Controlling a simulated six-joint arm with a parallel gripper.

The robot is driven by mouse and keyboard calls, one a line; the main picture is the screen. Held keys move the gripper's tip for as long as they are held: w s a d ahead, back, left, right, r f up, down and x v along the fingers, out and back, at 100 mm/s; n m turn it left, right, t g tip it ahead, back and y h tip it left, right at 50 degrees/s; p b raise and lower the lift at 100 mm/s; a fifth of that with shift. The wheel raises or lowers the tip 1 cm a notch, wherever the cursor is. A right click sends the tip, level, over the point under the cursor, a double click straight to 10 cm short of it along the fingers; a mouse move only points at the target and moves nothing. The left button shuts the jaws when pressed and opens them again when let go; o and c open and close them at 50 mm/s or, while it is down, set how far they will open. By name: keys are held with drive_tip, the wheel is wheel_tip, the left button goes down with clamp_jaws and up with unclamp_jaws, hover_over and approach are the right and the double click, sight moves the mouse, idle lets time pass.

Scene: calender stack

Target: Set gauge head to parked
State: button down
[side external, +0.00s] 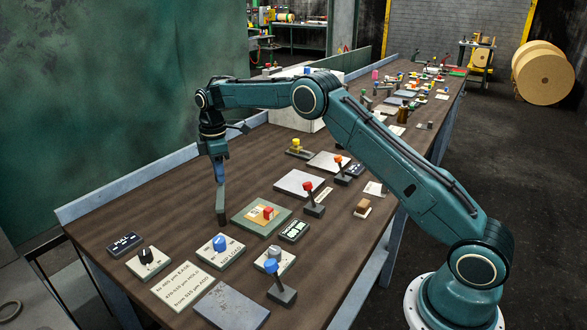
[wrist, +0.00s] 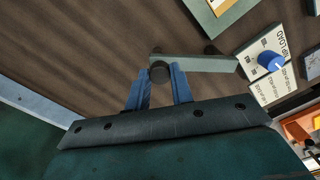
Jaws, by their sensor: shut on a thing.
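My gripper (side external: 219,181) points down over the left part of the bench. In the wrist view its two blue fingers (wrist: 160,80) are shut on the dark round knob (wrist: 158,73) at one end of a grey-green bar (wrist: 197,63). The bar also shows below the gripper in the side view (side external: 221,204), left of a green board (side external: 240,222) with a yellow panel and red block. A dark round part (wrist: 211,50) shows by the bar's other end. No readable label marks the gauge head, so I cannot tell whether this bar belongs to it.
A black knob (side external: 146,256), written plate (side external: 181,287), grey plate (side external: 231,305) and blue lever (side external: 275,275) lie nearby. A red lever (side external: 309,194) stands right. Bare bench lies left of the bar.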

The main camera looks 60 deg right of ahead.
drive_tip(key=shift+w+a+r, duration=0.1)
drive_tip(key=c, duration=1.2)
unclamp_jaws()
wheel_tip(320, 180, up, 14)
drive_tip(key=shift+f, duration=0.2)
drive_tip(key=shift+r, duration=0.1)
